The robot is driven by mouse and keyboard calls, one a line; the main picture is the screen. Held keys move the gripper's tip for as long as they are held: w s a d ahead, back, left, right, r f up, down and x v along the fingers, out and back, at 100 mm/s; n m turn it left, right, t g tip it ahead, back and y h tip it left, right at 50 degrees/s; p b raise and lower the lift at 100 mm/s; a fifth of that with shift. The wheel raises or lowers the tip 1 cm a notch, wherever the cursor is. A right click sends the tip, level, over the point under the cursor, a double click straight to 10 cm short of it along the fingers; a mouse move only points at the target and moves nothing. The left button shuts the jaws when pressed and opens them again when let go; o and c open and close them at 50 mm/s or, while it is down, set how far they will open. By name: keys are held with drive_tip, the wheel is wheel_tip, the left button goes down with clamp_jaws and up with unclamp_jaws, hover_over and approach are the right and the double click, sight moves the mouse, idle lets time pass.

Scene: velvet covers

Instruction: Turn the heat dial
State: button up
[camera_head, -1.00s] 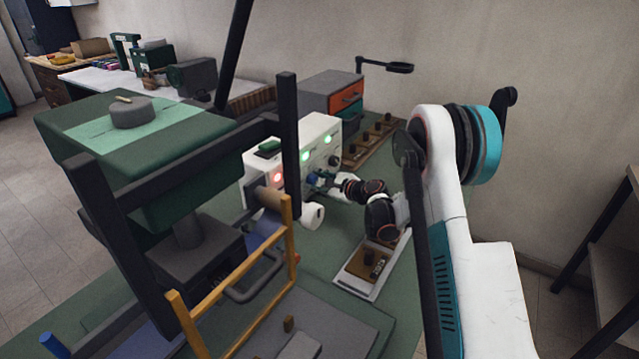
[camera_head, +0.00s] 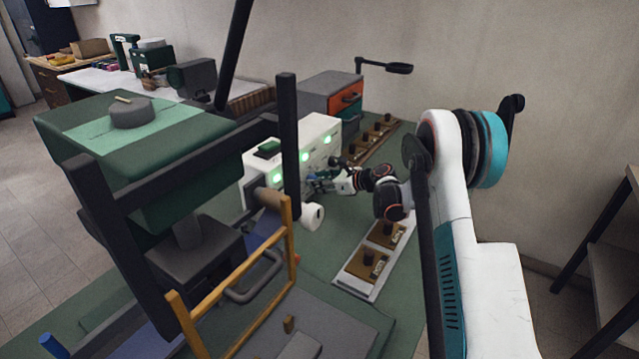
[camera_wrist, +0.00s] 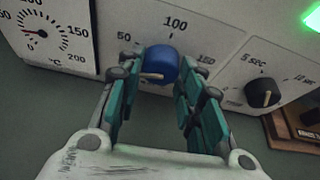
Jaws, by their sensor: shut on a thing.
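The heat dial (camera_wrist: 164,63) is a blue round knob on the white front panel, under a scale marked 50, 100 and 150. A pale pointer shows at its lower left. My gripper (camera_wrist: 162,70) has its teal fingers on either side of the dial, closed on it. In the head view my gripper (camera_head: 322,182) is at the front of the white control box (camera_head: 322,130), and the dial is mostly hidden there. Three lamps on the box glow green.
A black dial (camera_wrist: 262,92) with a seconds scale sits right of the blue one. A temperature gauge (camera_wrist: 42,32) is at the left. A white roll (camera_head: 312,216) and a yellow frame (camera_head: 290,240) stand close to my gripper. A tray (camera_head: 372,262) lies in front.

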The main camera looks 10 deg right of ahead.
drive_tip(key=shift+w+d+m+g+y, duration=0.15)
drive_tip(key=shift+m+g+y, duration=0.45)
drive_tip(key=shift+m, duration=0.6)
drive_tip(key=m+g+y+b, duration=0.1)
drive_tip(key=m, duration=0.1)
drive_tip(key=shift+f+m, duration=0.15)
drive_tip(key=shift+m, duration=0.15)
drive_tip(key=m+y, duration=0.1)
drive_tip(key=m+y+b, duration=0.1)
drive_tip(key=shift+w+d+f+m+g, duration=0.1)
drive_tip(key=shift+d+m+g, duration=0.05)
drive_tip(key=shift+m+g, duration=0.15)
drive_tip(key=shift+m+y+b, duration=0.4)
drive_tip(key=shift+m+y, duration=0.3)
drive_tip(key=shift+m, duration=0.5)
drive_tip(key=o, duration=1.1)
drive_tip(key=shift+w, duration=0.1)
drive_tip(key=shift+c, duration=0.2)
